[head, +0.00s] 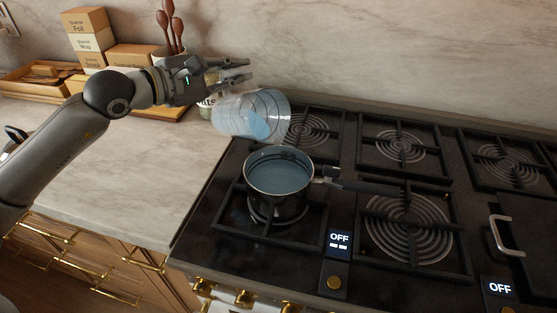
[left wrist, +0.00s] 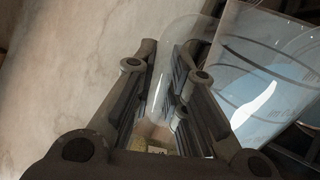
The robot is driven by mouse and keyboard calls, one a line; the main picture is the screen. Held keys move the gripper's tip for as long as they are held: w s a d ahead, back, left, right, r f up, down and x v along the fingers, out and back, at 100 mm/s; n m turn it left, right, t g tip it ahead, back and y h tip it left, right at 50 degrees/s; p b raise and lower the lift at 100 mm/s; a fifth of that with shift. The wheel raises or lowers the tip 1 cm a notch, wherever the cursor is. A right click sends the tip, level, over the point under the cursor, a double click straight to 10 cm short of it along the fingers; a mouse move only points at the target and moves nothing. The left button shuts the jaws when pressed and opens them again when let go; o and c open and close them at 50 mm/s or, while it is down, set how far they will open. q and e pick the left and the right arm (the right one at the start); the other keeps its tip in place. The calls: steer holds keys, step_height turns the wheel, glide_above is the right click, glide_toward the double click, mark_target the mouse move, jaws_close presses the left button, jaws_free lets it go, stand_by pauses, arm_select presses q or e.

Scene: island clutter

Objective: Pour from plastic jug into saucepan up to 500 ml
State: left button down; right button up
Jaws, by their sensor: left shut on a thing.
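The clear plastic jug (head: 228,118) is tipped on its side above the back left of the stove, with its mouth toward the right. Some pale blue liquid shows inside it. My left gripper (head: 244,70) is shut on the jug's clear handle, which shows between the fingers in the left wrist view; the jug body (left wrist: 262,75) is to the right there. The saucepan (head: 279,190) stands on the front left burner, below and right of the jug, and holds bluish liquid. No falling stream is clearly visible. My right gripper is not in view.
The saucepan's dark handle (head: 365,187) points right across the grates. Stacked boxes (head: 86,40) and a utensil crock with wooden spoons (head: 168,30) stand at the back left. A lid or pan with a metal handle (head: 502,235) is at the right. The left counter (head: 120,170) is mostly clear.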

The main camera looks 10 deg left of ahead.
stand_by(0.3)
arm_select(q)
steer(key=shift+d, duration=0.1)
steer(key=shift+s+d+f+m+b, duration=0.2)
steer(key=shift+s+d+m+b, duration=0.3)
steer(key=shift+b, duration=0.4)
steer(key=shift+w, duration=0.1)
steer(key=shift+d+r+m, duration=0.1)
steer(key=shift+m, duration=0.2)
